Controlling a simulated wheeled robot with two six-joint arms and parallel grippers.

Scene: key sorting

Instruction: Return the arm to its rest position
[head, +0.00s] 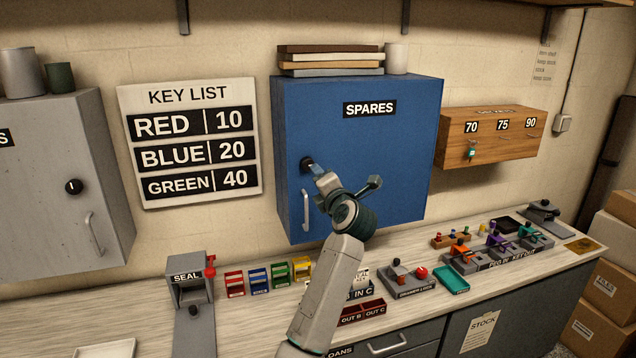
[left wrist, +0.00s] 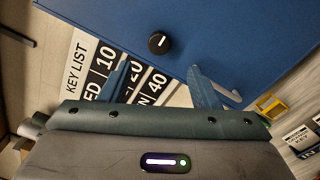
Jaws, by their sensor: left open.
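My left gripper (head: 318,174) is raised in front of the blue SPARES cabinet (head: 385,150), close to its black knob (head: 306,163). The cabinet door is shut. In the left wrist view, my left gripper (left wrist: 162,86) has its two fingers spread with nothing between them. The knob (left wrist: 158,43) shows beyond the fingertips with its white mark, apart from them. My left arm (head: 335,285) reaches up from the bottom of the head view over the counter. My right gripper is not in view.
The cabinet's handle (head: 306,210) is left of my wrist. Below are the counter (head: 110,315), SEAL press (head: 188,280), colored bins (head: 258,279) and OUT trays (head: 362,311). A wooden key box (head: 490,137) hangs at right, a grey cabinet (head: 60,185) at left.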

